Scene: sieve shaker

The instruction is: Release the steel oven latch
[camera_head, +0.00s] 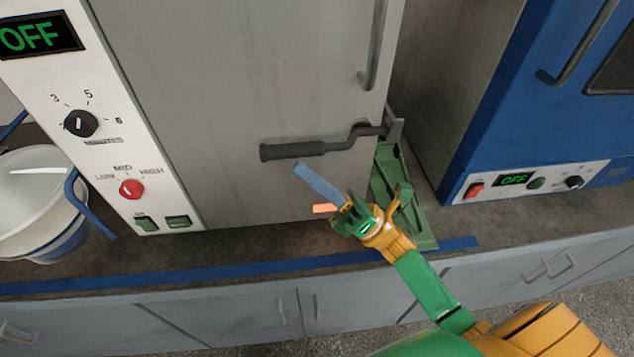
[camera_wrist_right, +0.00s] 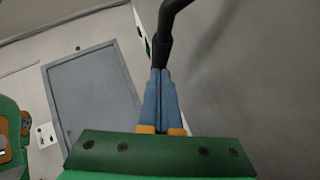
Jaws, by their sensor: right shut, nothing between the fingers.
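The steel oven (camera_head: 250,80) has a grey door. Its latch is a dark lever (camera_head: 295,151) with a thick grip pointing left, lying nearly level across the lower door and joined to a bracket (camera_head: 396,128) at the door's right edge. My right gripper (camera_head: 301,168) is shut and empty, with its blue fingers just below and in front of the grip. In the right wrist view the closed fingertips (camera_wrist_right: 161,73) point at the dark latch grip (camera_wrist_right: 165,48). I cannot tell whether they touch it. My left gripper is not in view.
A green metal frame (camera_head: 416,217) stands right of the oven, behind my right wrist. A blue oven (camera_head: 500,105) stands farther right. A white tub (camera_head: 30,200) is at the left. A vertical door handle (camera_head: 374,50) is above the latch. A blue strip (camera_head: 200,275) runs along the counter edge.

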